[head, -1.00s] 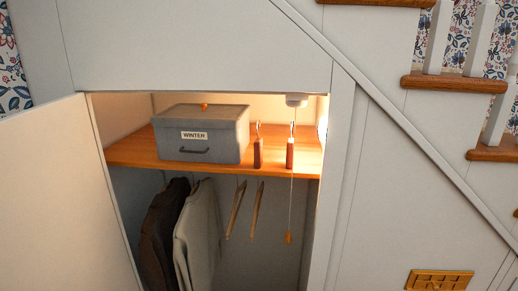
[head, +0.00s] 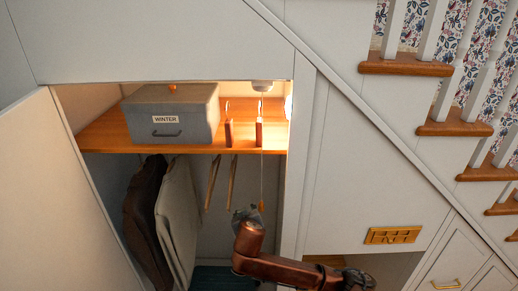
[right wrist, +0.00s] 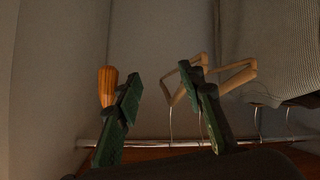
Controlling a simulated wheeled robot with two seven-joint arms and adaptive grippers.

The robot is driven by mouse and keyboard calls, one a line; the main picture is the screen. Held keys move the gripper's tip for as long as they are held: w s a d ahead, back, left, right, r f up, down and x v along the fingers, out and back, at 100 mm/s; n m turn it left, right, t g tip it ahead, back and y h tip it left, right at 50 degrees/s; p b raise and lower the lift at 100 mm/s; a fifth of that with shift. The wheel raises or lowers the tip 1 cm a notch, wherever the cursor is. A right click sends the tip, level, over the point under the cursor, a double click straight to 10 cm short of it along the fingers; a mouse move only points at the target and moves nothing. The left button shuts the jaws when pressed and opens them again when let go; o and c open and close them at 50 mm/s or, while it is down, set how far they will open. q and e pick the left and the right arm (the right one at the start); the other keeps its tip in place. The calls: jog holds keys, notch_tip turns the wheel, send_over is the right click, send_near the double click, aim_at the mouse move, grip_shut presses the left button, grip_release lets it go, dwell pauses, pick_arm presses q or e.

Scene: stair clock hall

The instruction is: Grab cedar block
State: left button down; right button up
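Two small red-brown wooden blocks with hooks, which look like cedar blocks, stand on the orange-brown closet shelf (head: 105,135): a left block (head: 229,133) and a right block (head: 259,133). Both are right of the grey WINTER box (head: 170,113). My right gripper (head: 246,216) is below the shelf, under the blocks and apart from them. In the right wrist view its two green fingers (right wrist: 161,78) are spread with nothing between them. No block can be made out there. My left gripper is not in view.
A pull cord with a wooden knob hangs near my right gripper; the knob (right wrist: 107,86) shows beside the left finger in the wrist view. Empty hangers (head: 213,183) and garments (head: 177,220) hang below the shelf. The open door (head: 60,190) stands left.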

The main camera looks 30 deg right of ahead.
notch_tip(320, 180, up, 16)
jog(key=m+t+h, duration=0.4)
jog(key=m+h, duration=0.1)
send_near(259, 125)
jog(key=w+f, duration=0.4)
jog(key=r, duration=0.1)
jog(key=d+r, duration=0.1)
jog(key=r, duration=0.1)
jog(key=shift+d+r+m+h+p, duration=0.25)
jog(key=shift+d+m+h+p, duration=0.05)
jog(key=shift+m+p, duration=0.1)
jog(key=shift+w+d+r+p, duration=0.3)
jog(key=shift+w+d+p, duration=0.05)
jog(key=shift+w+d, duration=0.25)
jog(key=p+x, duration=0.3)
jog(key=x, duration=0.2)
jog(key=shift+w+d, duration=0.15)
jog(key=shift+d, duration=0.2)
jog(key=shift+w+f, duration=0.1)
jog(key=shift+w, duration=0.1)
jog(key=shift+c, duration=0.4)
grip_shut()
